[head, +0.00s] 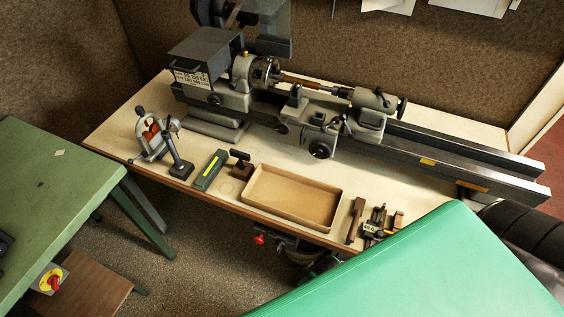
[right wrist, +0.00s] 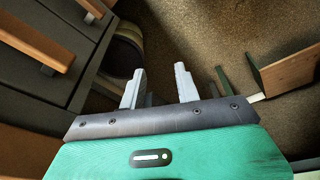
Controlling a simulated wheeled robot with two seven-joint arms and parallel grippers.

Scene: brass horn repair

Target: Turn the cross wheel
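A small lathe (head: 285,95) stands on the cream-topped bench in the head view. A round black handwheel (head: 320,150) on the front of its carriage looks like the cross wheel. Another dark knob (head: 402,106) sits at the right end of the tailstock. No gripper is near the wheel in the head view. My right gripper (right wrist: 160,85) shows in the right wrist view with its two grey fingers apart and nothing between them. It points at brown floor, away from the lathe. My left gripper is in neither view.
On the bench (head: 105,135) are a shallow cardboard tray (head: 290,198), a small clamp stand (head: 153,135) and a green block (head: 210,170). A green table (head: 45,180) stands at left. My teal arm covers the lower right. Dark drawers (right wrist: 50,55) show in the right wrist view.

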